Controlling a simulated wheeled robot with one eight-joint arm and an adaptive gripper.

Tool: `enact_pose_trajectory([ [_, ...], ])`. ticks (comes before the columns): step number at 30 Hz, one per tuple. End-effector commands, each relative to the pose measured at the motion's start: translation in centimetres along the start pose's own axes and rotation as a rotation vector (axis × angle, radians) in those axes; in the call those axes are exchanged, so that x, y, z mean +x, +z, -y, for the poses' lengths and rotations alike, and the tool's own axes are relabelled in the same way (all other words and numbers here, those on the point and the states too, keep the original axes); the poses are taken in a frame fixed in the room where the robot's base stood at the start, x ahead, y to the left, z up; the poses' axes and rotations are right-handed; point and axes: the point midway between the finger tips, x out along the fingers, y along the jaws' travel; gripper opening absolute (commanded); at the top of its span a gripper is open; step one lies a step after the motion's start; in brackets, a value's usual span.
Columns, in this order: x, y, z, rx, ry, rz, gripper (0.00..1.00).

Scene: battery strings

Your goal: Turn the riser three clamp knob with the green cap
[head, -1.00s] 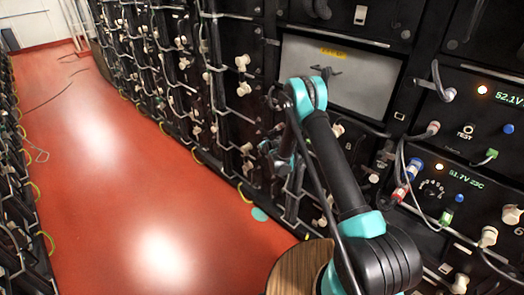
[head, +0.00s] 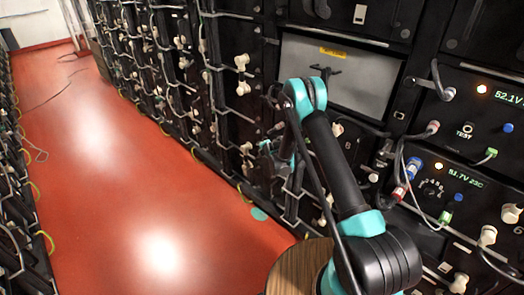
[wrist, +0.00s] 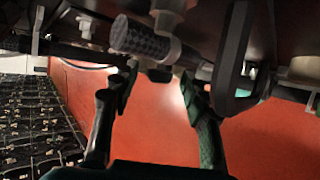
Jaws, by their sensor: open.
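My gripper (wrist: 157,82) is open and empty in the wrist view, its two dark fingers spread apart. Just beyond the fingertips is a dark grey knurled cylinder (wrist: 140,38), held in a pale clamp piece (wrist: 172,12) with a small nub below it. The fingertips look close under it; I cannot tell if they touch. In the head view my gripper (head: 268,150) is small and partly hidden beside the lower rack front. I cannot make out a green cap on any clamp knob, nor tell which riser this is.
A dark looped bar (wrist: 236,60) hangs close to the right finger. Battery racks (head: 165,75) with pale knobs and grey cables line the aisle. Control panels (head: 470,130) with cables stand at right.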

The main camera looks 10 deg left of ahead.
Motion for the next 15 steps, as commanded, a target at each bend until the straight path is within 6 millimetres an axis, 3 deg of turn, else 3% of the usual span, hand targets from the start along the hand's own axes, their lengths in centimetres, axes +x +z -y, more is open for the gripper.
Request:
enact_pose_trajectory([
  [5, -1.0, 0.0, 0.0, 0.000, 0.000, 0.000, 0.46],
  [15, -6.1, 0.0, 0.0, 0.000, 0.000, 0.000, 0.46],
])
